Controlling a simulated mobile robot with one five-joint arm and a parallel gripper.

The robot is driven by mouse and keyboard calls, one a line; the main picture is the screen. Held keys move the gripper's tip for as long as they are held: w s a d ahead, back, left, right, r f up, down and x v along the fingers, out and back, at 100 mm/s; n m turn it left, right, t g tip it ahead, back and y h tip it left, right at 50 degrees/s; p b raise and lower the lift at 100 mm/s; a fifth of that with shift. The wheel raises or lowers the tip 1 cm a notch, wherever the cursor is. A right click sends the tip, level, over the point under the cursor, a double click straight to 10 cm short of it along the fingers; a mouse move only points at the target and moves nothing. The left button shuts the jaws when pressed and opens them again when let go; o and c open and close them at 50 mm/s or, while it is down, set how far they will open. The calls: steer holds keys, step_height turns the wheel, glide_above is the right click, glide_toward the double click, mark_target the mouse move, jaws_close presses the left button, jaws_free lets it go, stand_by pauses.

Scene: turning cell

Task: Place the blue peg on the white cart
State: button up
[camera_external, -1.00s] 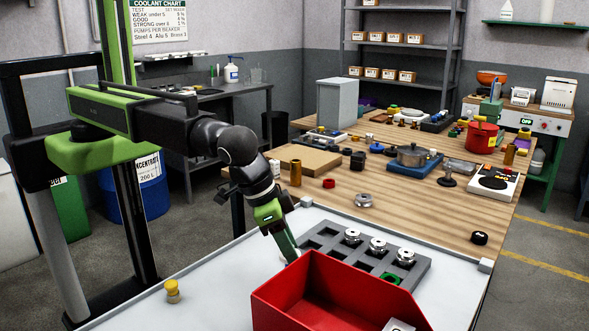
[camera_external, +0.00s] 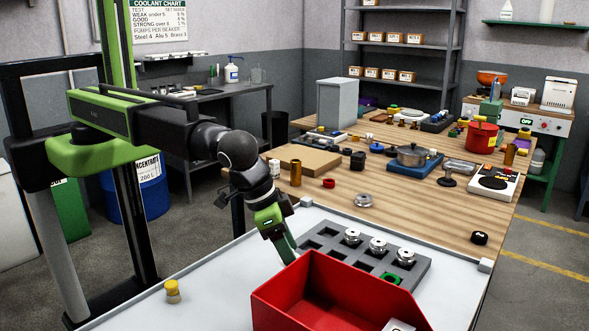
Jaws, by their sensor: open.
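I cannot make out a blue peg in this view; it may be hidden or too small to tell. The white cart seems to be the white, rimmed top (camera_external: 215,290) in the foreground. My gripper (camera_external: 288,250) points down over this top, just behind the left rear corner of a red bin (camera_external: 305,308) and left of the grey rack. It is open, and I see nothing held in it. The bin's wall comes close to its fingertips in the picture.
A grey rack (camera_external: 350,262) with several silver pieces and one green piece lies behind the bin. A yellow peg-like piece (camera_external: 172,291) stands at the front left. The wooden table (camera_external: 400,205) behind holds a pot, a brass cylinder (camera_external: 295,173) and many small parts.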

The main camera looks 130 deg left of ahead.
steer(key=p+v, duration=1.1)
steer(key=v, duration=0.1)
steer(key=s+d+f+m+g+h, duration=0.1)
steer(key=s+m, duration=0.3)
steer(key=s, duration=0.7)
steer(key=s+d+m+g+h, duration=0.1)
steer(key=s+m, duration=0.4)
steer(key=s, duration=0.6)
steer(key=shift+d+f+g+h, duration=0.25)
steer(key=shift+f+g+h, duration=0.15)
steer(key=shift+g+h, duration=0.2)
step_height(320, 180, down, 9)
steer(key=b, duration=0.9)
